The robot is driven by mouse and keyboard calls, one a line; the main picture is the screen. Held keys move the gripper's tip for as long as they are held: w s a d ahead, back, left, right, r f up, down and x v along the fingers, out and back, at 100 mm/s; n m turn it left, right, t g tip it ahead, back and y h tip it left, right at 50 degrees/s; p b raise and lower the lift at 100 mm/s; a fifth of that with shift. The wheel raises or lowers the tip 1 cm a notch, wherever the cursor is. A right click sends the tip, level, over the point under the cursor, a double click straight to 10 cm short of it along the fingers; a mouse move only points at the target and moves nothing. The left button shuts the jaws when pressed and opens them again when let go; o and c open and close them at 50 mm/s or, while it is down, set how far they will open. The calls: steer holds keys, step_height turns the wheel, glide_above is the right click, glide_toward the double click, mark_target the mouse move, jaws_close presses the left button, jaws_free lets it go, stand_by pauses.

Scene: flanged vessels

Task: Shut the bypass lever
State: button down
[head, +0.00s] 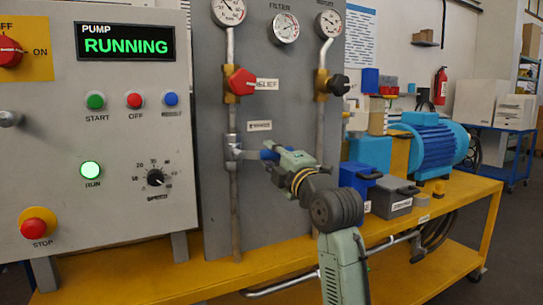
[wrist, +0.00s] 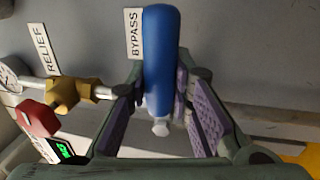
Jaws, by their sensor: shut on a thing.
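The blue bypass lever (head: 268,154) sticks out sideways to the right from a silver valve body (head: 233,152) on the left vertical pipe, so it lies across that pipe. In the wrist view the blue lever (wrist: 161,60) stands between the purple-padded fingers, with the silver stem (wrist: 160,128) at its near end. My gripper (head: 279,156) is shut on the lever at the panel; it also shows in the wrist view (wrist: 160,88). The bypass label (head: 259,126) is just above the lever, and part of the lever is hidden by the fingers.
A red relief knob (head: 241,82) on a brass valve sits above on the same pipe. A black knob (head: 339,85) is on the right pipe. The control box (head: 100,150) at left reads RUNNING. A blue box and a grey box (head: 393,197) stand right of my arm.

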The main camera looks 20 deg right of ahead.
steer(key=shift+r, duration=0.1)
steer(key=c, duration=1.4)
jaws_free()
steer(key=shift+s, duration=0.1)
steer(key=s, duration=0.4)
steer(key=s+f, duration=0.1)
steer(key=s, duration=0.2)
steer(key=s+f, duration=0.1)
steer(key=s, duration=0.3)
steer(key=shift+s+d+f, duration=0.2)
steer(key=shift+s, duration=0.1)
